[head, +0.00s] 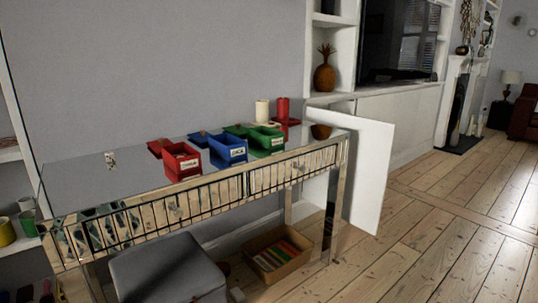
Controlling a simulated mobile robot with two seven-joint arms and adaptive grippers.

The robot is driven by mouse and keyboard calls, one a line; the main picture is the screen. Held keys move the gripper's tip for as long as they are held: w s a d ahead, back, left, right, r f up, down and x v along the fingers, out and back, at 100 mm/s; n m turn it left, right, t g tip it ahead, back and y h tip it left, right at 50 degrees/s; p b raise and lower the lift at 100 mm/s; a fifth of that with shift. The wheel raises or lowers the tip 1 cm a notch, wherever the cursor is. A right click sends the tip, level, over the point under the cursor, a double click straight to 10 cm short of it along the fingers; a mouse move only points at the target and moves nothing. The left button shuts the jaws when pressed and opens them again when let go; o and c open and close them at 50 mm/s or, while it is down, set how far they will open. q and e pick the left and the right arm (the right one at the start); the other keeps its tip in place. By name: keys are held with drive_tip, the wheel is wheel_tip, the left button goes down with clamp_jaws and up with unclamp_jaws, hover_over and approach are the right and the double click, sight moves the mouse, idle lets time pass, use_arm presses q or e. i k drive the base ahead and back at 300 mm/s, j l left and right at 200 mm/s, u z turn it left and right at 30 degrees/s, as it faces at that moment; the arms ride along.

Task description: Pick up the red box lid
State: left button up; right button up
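A flat red piece that looks like the red box lid (157,147) lies on the mirrored table (85,178), behind and to the left of the open red box (180,164). The red box bears a white label on its front. The lid is small in the view, and the box partly hides its right side. Neither of my grippers is in view.
A blue box (229,152) and a green box (265,142) stand right of the red one, with a blue lid (199,138) and green lid (235,130) behind. Red (283,108) and cream (262,111) cylinders stand farther back. A grey stool (170,268) is in front.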

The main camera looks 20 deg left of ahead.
sight(156, 146)
drive_tip(key=u, duration=1.45)
